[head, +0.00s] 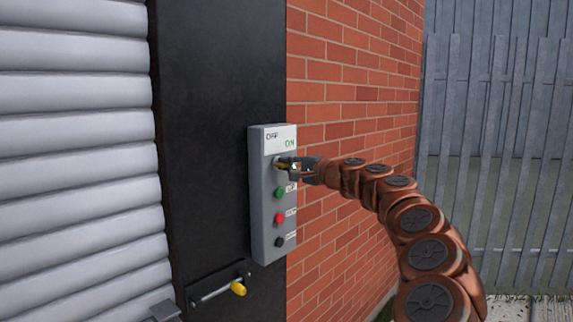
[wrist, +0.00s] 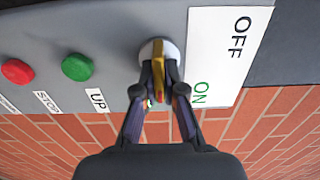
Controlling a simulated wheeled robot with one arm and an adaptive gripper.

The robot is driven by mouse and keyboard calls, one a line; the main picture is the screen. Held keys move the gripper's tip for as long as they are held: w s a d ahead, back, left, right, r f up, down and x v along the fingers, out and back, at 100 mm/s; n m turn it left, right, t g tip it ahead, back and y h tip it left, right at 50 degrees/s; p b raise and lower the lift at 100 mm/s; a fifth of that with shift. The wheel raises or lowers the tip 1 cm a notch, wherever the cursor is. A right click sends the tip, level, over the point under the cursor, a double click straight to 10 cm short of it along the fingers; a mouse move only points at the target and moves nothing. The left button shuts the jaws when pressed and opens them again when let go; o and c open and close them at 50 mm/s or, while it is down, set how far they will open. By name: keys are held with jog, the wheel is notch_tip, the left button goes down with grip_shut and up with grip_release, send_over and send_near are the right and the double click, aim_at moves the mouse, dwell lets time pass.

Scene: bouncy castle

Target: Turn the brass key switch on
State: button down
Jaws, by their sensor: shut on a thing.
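The brass key (wrist: 159,88) sits in a round pale switch collar (wrist: 158,48) on the grey control box (head: 263,216). My gripper (wrist: 160,72) is shut on the key, with one dark finger on each side of it. In the head view my gripper (head: 287,165) reaches the switch from the right and hides most of the key. The white label plate (wrist: 222,50) above the switch reads OFF on the left and ON on the right in the head view. I cannot tell exactly which word the key points to.
Below the switch, the box has a green UP button (head: 280,192), a red STOP button (head: 279,218) and a black button (head: 279,242). A bar with a yellow knob (head: 238,288) is on the dark post lower left. A brick wall (head: 345,90) stands right of the box.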

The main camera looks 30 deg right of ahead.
jog(key=c, duration=1.3)
grip_release()
jog(key=shift+o, duration=0.2)
jog(key=shift+s, duration=0.1)
jog(key=v, duration=1.2)
